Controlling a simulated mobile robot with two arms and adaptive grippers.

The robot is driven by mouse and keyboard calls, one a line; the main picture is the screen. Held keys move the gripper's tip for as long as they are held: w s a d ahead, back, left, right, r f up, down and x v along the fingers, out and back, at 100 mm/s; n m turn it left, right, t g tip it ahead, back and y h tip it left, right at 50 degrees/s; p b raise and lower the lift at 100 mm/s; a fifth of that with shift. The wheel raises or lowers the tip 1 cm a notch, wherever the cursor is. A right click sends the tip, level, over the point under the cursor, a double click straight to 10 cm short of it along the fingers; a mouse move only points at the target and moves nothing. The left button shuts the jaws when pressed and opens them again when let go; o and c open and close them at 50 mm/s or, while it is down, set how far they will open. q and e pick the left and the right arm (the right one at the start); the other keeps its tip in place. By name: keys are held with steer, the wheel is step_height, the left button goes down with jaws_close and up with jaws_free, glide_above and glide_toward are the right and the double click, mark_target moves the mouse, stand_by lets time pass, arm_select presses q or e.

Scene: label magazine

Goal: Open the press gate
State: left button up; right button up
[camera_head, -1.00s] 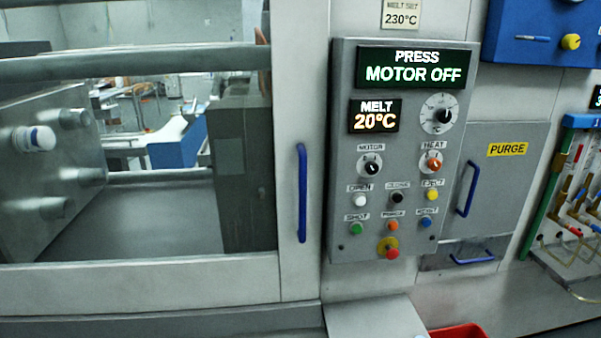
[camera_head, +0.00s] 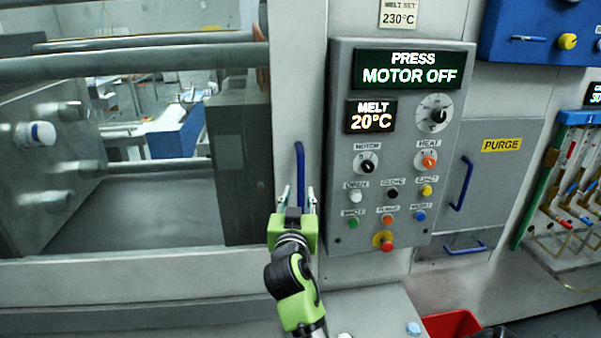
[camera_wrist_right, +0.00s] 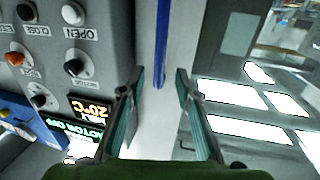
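The press gate (camera_head: 130,292) is a pale metal frame around a large window at the left of the head view. It stands across the opening, left of the control panel (camera_head: 343,215). Its upright blue bar handle (camera_head: 300,162) is on the gate's right edge, and it also shows in the right wrist view (camera_wrist_right: 161,45). My right gripper (camera_head: 298,195) is open at the handle's lower part, its fingers on either side of the bar in the head view. The right wrist view shows the gap between the fingertips (camera_wrist_right: 160,76); contact cannot be told. My left gripper is not in view.
The panel reads motor off and melt 20°C, with knobs, several buttons and a red stop button (camera_head: 387,246) close right of my gripper. A purge cover (camera_head: 505,190) with a blue handle is further right. A red bin (camera_head: 452,326) sits at the bottom.

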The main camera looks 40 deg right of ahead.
mark_target(300, 178)
steer(key=p+x, duration=0.3)
steer(key=x, duration=0.6)
steer(key=shift+r, duration=0.1)
steer(key=shift+w+d, duration=0.5)
steer(key=shift+d, duration=0.05)
jaws_close()
